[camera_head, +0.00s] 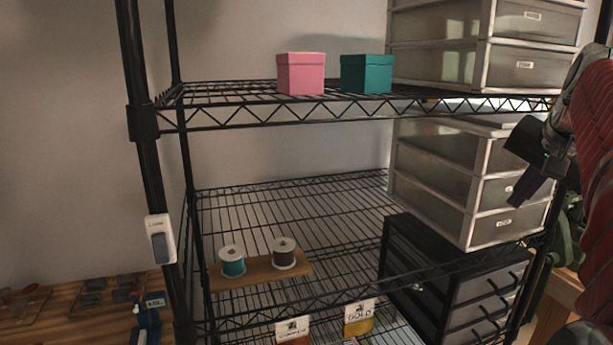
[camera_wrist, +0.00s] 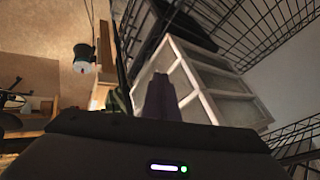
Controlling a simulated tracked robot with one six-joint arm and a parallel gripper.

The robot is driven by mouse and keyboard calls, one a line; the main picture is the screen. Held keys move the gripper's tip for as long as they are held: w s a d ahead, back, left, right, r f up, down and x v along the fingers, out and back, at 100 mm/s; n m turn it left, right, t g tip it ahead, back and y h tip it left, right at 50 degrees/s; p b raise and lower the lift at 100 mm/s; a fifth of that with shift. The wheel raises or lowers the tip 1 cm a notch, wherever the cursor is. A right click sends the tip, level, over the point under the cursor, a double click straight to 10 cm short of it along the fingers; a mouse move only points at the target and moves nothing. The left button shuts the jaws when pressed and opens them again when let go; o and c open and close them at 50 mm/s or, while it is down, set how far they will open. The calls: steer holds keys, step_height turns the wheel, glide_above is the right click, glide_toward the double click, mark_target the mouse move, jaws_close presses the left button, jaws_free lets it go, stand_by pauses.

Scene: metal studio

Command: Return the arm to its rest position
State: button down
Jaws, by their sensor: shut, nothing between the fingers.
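My gripper (camera_head: 527,192) is at the right side of the head view, in front of the lighter drawer unit on the shelf rack. Its dark purple fingers point down and to the left. The fingers are together with nothing between them, and they also show at the middle of the wrist view (camera_wrist: 161,98). My red arm comes in from the right edge of the head view. The arm's base is out of view.
A black wire rack (camera_head: 300,122) stands ahead, holding a pink box (camera_head: 301,75), a teal box (camera_head: 366,74) and two spools on a wooden board (camera_head: 262,275). Grey drawer units (camera_head: 470,190) and a black drawer unit (camera_head: 440,290) fill its right side, close to my gripper.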

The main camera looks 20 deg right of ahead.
steer(key=w+a+f+n+y, duration=0.1)
steer(key=a+f+n, duration=0.2)
steer(key=a+f, duration=0.55)
steer(key=w+a+f+n+y, duration=0.1)
steer(key=a+f+n, duration=0.25)
steer(key=a, duration=1.05)
steer(key=s+a+f+n, duration=0.3)
steer(key=s+a+f, duration=0.1)
steer(key=a+f, duration=0.2)
steer(key=s+a+f+n+y, duration=0.1)
steer(key=s+a+f+n, duration=0.3)
steer(key=a+f, duration=0.3)
steer(key=shift+s+a+y, duration=0.25)
steer(key=shift+a+y, duration=0.05)
steer(key=shift+a, duration=0.85)
steer(key=shift+n, duration=0.25)
